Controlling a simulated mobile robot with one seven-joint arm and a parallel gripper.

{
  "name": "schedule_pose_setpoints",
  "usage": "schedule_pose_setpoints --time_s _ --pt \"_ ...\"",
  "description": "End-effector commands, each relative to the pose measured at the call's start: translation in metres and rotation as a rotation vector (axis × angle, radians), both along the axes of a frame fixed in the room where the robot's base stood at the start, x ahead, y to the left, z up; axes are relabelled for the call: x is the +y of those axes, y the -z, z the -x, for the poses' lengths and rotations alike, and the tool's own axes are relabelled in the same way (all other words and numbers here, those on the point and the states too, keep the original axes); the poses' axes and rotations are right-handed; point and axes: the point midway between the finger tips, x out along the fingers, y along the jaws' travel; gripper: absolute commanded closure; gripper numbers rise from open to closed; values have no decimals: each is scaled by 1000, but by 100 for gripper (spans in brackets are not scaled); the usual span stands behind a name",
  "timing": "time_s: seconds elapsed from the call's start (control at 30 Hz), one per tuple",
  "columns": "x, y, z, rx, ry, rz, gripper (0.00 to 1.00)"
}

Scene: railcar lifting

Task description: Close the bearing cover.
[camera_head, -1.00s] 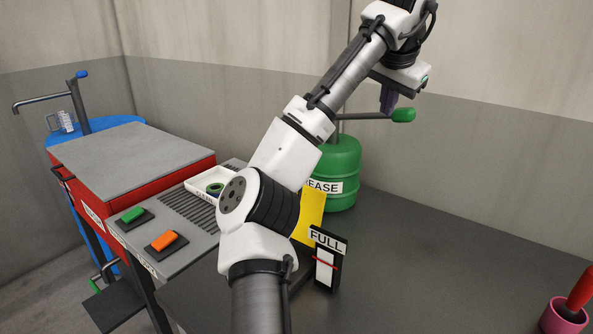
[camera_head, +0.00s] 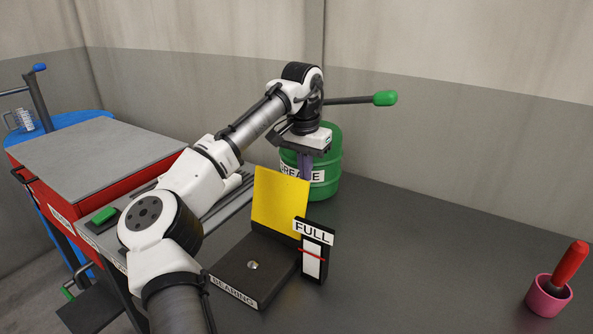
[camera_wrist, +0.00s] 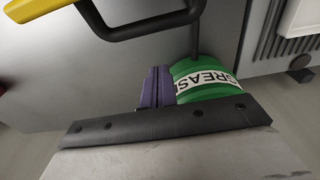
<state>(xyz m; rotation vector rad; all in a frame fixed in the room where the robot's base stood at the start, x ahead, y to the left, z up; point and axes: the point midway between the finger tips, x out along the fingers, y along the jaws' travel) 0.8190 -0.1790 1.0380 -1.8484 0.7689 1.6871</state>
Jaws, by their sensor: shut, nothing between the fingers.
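The bearing box (camera_head: 245,270) sits on the dark bench, labelled BEARING, with a round fitting on its top. Its yellow cover (camera_head: 278,203) stands raised, hinged at the box's far side and leaning back slightly. My gripper (camera_head: 305,172) is shut and empty, pointing down just behind the cover's top edge, in front of the green grease drum. In the wrist view its purple fingers (camera_wrist: 154,88) are together beside the green drum (camera_wrist: 198,80). A yellow edge (camera_wrist: 38,8) shows at the top left there. Whether the fingers touch the cover is unclear.
A FULL gauge (camera_head: 313,250) stands at the box's right side. The drum's green-tipped lever (camera_head: 385,98) sticks out to the right. A pink cup (camera_head: 548,297) with a red-handled tool is far right.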

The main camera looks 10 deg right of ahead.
Motion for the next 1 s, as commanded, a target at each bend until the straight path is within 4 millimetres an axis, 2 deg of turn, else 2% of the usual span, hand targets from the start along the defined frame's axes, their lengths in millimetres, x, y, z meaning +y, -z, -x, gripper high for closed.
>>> schedule_pose_setpoints --time_s 0.2,0.4,1.0 --pt "21 -9 19 -3 -2 -1 100" --pt "27 -11 27 -3 0 1 100" --pt "30 -12 22 -33 -2 36 100"
